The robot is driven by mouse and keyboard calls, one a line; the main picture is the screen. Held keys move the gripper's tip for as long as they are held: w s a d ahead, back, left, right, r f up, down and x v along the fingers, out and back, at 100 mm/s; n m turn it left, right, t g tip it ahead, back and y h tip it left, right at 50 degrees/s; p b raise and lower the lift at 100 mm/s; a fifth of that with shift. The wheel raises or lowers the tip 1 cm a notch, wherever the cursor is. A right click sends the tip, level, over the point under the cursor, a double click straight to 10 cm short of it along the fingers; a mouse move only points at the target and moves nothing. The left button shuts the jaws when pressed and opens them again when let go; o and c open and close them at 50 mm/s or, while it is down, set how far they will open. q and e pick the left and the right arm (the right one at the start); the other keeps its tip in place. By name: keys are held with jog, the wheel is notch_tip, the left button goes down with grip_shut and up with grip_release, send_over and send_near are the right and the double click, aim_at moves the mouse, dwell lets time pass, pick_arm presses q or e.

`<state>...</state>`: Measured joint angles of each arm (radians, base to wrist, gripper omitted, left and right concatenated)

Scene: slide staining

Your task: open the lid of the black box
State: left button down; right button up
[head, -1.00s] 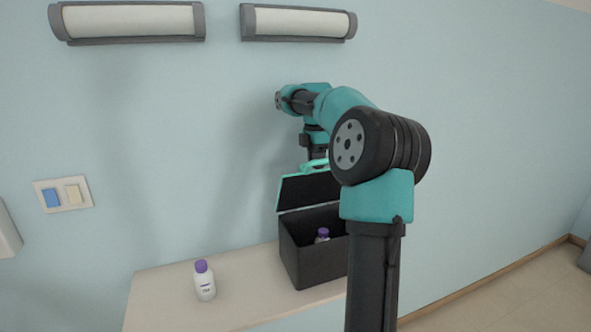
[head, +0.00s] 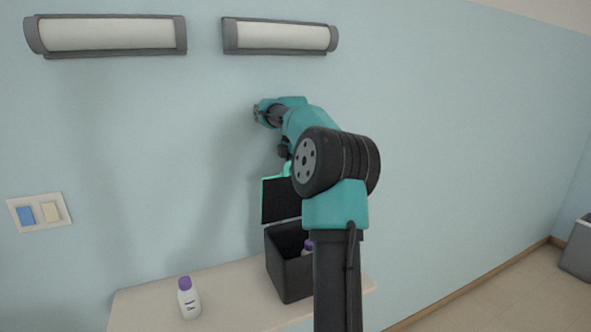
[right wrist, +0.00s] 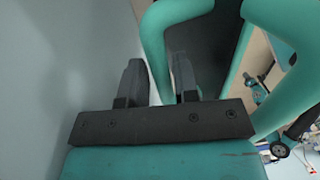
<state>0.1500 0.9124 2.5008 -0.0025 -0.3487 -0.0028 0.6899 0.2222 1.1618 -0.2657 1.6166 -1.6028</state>
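The black box (head: 291,279) stands on the shelf with its lid (head: 280,203) raised, nearly upright at the back. The lid's teal handle (head: 287,171) is at its top edge and shows large in the right wrist view (right wrist: 157,50). In the head view my right arm hides most of this gripper and the box's right side. My left gripper is not in view.
A purple-capped white bottle (head: 308,247) is inside the box, partly hidden by my arm. Another purple-capped bottle (head: 189,300) stands on the shelf (head: 145,308), left of the box. The wall is close behind. A grey bin (head: 577,250) is at far right.

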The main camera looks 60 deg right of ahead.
jog(key=shift+o, duration=1.1)
jog(key=shift+s+r, duration=0.1)
jog(key=shift+r, duration=0.1)
jog(key=shift+r, duration=0.15)
